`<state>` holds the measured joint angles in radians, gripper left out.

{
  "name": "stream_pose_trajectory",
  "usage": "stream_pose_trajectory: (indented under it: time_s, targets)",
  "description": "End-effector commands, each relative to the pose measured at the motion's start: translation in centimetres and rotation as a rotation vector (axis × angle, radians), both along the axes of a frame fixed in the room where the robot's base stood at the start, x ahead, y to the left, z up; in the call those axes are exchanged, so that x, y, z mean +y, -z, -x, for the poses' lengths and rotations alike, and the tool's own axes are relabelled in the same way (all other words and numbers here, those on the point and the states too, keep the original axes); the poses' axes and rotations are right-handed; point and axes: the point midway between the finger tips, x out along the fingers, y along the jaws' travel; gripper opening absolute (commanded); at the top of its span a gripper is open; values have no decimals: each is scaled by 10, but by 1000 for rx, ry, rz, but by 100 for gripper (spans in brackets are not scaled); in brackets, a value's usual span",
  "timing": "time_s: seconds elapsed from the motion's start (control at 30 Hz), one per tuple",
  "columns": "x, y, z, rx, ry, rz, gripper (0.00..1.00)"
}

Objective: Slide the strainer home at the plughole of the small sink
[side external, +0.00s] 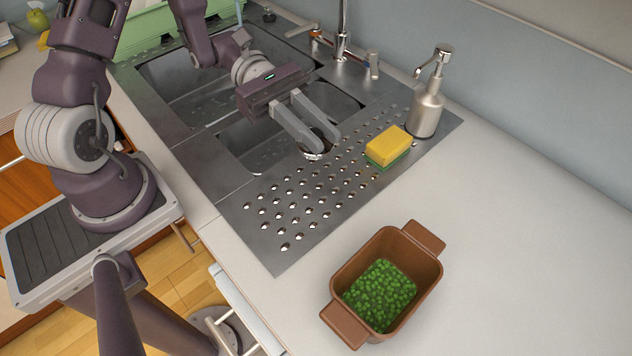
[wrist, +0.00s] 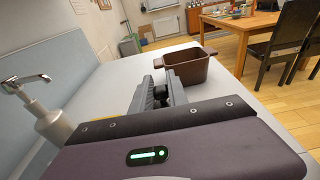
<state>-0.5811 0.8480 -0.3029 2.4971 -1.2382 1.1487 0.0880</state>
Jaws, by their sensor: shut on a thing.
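The strainer (side external: 313,156) shows as a small shiny metal rim at my fingertips, mostly hidden by the fingers. My gripper (side external: 323,143) is shut on it, over the border between the small sink and the perforated drainboard. I cannot tell its exact height. The small sink (side external: 245,162) is the nearer steel basin, partly under my gripper; its plughole is not discernible. In the wrist view my gripper (wrist: 159,80) has a dark piece between its fingers, too small to identify surely.
A yellow-green sponge (side external: 388,146) and a soap dispenser (side external: 427,108) stand right of my gripper on the drainboard (side external: 290,240). A tap (side external: 342,45) rises behind. A brown dish (side external: 388,250) of green peas sits on the counter in front. The right counter is clear.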

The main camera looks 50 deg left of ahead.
Motion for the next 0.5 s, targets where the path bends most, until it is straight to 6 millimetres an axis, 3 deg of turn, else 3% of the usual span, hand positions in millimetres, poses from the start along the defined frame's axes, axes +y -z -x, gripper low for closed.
stream_pose_trajectory:
  time_s: [0.17, 0.5]
  targets:
    - [1, 4, 0, -2, -1, 0, 0]
    - [1, 73, 0, -1, -2, 1, 0]
